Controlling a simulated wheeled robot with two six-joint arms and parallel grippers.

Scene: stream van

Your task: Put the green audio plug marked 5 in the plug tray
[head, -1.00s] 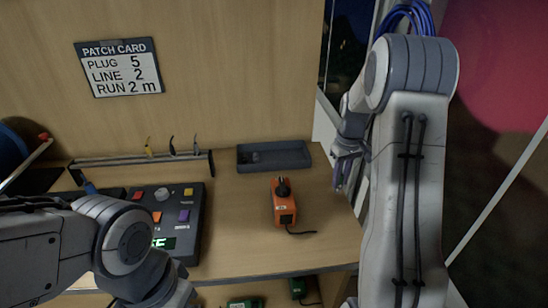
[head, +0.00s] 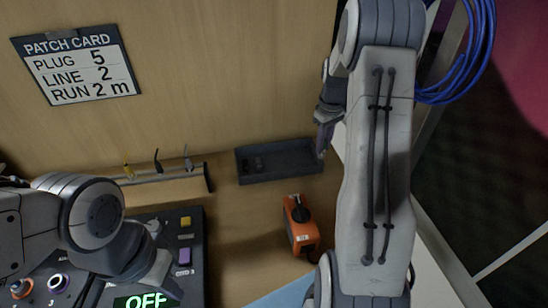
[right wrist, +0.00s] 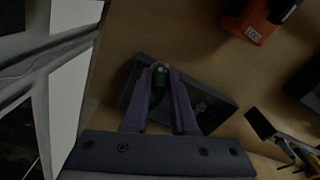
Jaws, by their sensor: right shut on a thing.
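The plug tray (head: 300,172) is a dark, shallow box at the back of the bench, below the wooden wall. It also shows in the right wrist view (right wrist: 222,113), with small dark shapes inside. My right gripper (head: 322,150) is at the tray's right end in the head view.
An orange device (head: 301,228) stands on the bench in front of the tray. A low rack (head: 165,177) with several small leads is left of it. A button console (head: 190,225) fills the lower left. The patch card (head: 78,63) reads plug 5, line 2, run 2 m.

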